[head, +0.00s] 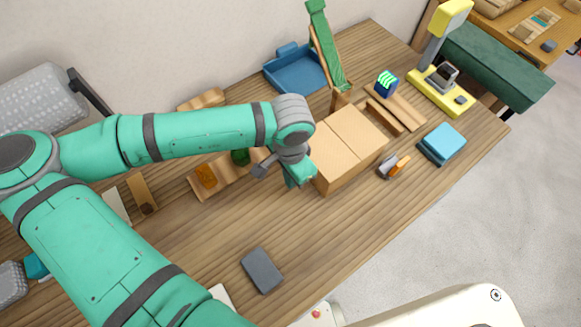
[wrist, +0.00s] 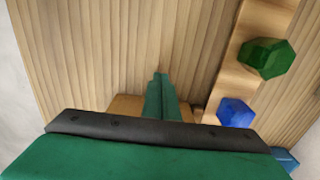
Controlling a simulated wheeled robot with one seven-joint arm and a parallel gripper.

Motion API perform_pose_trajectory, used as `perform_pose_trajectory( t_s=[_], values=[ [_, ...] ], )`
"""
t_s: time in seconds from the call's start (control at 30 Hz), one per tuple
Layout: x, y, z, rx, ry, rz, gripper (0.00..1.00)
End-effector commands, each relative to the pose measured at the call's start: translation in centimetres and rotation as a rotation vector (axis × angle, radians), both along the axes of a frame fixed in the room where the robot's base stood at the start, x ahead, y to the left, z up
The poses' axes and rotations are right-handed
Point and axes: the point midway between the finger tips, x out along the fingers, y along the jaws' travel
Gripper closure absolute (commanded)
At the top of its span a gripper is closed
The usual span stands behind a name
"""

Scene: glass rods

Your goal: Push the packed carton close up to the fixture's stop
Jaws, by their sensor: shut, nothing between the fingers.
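The packed carton (head: 350,143) is a closed tan box on the wooden table, right of my gripper in the head view. A small part of it shows behind the fingers in the wrist view (wrist: 125,102). My gripper (head: 301,180) is at the carton's left side, low by the table, with its green fingers together (wrist: 160,80) and empty. I cannot tell whether the fingertips touch the carton. Wooden fixture pieces (head: 397,108) lie just beyond the carton's far right side. Which piece is the stop, and the gap to it, are not clear.
A wooden rack holding a green piece (wrist: 265,58) and a blue piece (wrist: 236,112) is beside my gripper. A blue tray (head: 296,72), yellow scale (head: 440,92), blue box (head: 443,142) and orange-handled tool (head: 400,166) stand around. The front table is mostly clear except a grey block (head: 262,270).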

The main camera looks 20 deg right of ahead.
Motion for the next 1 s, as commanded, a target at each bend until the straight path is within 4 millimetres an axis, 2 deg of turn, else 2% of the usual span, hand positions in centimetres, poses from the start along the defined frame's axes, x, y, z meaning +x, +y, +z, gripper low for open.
perform_pose_trajectory(
  t_s=[0.03, 0.1, 0.3, 0.5, 0.87, 1.0],
  values=[
    [0.0, 0.1, -0.9, 0.002, 0.002, 0.000, 1.00],
    [0.5, -1.1, -0.6, 0.001, -0.003, -0.004, 1.00],
    [1.1, -3.0, -0.6, 0.002, -0.002, -0.001, 1.00],
    [1.4, -3.7, -0.6, 0.001, -0.002, 0.001, 1.00],
    [1.5, -3.9, -0.6, 0.000, -0.001, 0.000, 1.00],
    [1.9, -5.3, -0.6, -0.003, 0.000, -0.002, 1.00]
  ],
)
